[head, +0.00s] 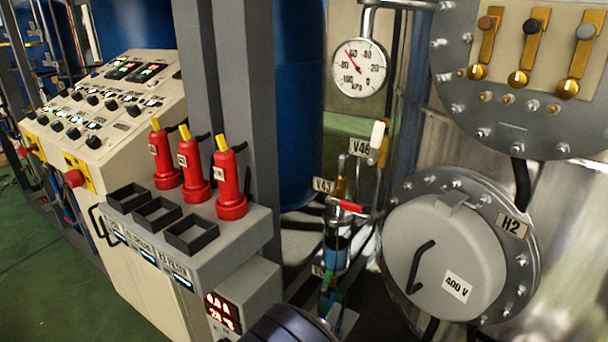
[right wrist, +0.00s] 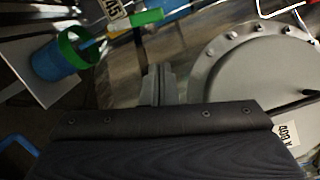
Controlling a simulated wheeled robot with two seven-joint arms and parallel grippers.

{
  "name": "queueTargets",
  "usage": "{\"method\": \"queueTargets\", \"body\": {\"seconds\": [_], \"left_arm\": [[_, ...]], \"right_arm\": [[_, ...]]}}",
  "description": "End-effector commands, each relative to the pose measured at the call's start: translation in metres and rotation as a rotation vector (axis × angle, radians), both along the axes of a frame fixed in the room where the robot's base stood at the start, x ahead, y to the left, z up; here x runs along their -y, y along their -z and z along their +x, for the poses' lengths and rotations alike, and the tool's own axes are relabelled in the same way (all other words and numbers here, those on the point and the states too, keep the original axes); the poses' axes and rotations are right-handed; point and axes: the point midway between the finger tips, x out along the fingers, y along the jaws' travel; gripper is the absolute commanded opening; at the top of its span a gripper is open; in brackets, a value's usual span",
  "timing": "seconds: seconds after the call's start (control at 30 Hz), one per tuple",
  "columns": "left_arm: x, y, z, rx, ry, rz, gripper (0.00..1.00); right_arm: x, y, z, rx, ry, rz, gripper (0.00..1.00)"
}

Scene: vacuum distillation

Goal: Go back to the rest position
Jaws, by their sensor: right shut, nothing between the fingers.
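My right gripper (right wrist: 158,84) shows in the right wrist view as two grey fingers close together beyond the dark wrist housing. It is shut and holds nothing. In the head view, a dark rounded part of my right arm comes in at the bottom middle, below the valves. The fingers are hard to make out there. My left gripper is not in the head view. The red-handled valve V43 (head: 346,206) and valve V46 (head: 376,145) stand above and beyond my right arm.
A grey vessel with a round H2 cover (head: 445,255) stands on the right. Three red plugs (head: 230,185) stand on a ledge with black square sockets (head: 190,235). A control console (head: 115,110) is at the left. A pressure gauge (head: 360,68) hangs above. Green floor (head: 50,260) is clear at lower left.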

Motion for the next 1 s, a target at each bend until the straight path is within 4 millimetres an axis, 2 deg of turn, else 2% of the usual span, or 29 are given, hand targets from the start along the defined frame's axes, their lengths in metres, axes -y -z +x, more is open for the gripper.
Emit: {"method": "queueTargets", "body": {"seconds": [0.1,0.2,0.3,0.4,0.57,0.7,0.77,0.8,1.0], "left_arm": [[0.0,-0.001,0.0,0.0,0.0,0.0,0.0],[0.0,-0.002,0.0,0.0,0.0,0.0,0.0],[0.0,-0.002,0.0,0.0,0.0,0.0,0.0],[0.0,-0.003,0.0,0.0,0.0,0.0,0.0],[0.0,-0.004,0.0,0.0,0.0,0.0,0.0],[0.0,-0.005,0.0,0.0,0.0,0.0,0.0],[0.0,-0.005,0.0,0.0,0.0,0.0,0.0],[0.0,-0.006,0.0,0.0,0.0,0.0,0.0],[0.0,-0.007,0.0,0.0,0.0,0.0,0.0]], "right_arm": [[0.056,-0.009,-0.011,0.018,0.228,0.274,0.0],[0.109,-0.01,-0.037,0.069,0.497,0.583,0.0],[0.15,-0.007,-0.071,0.156,0.778,0.887,0.0],[0.174,-0.004,-0.109,0.274,1.059,1.175,0.0],[0.186,-0.005,-0.164,0.529,1.504,1.594,0.0],[0.177,-0.015,-0.201,0.812,1.883,1.915,0.0],[0.17,-0.022,-0.212,0.949,2.04,2.039,0.0],[0.164,-0.029,-0.218,-1.012,-2.079,-2.056,0.0],[0.142,-0.064,-0.234,-0.951,-1.641,-1.536,0.0]]}}
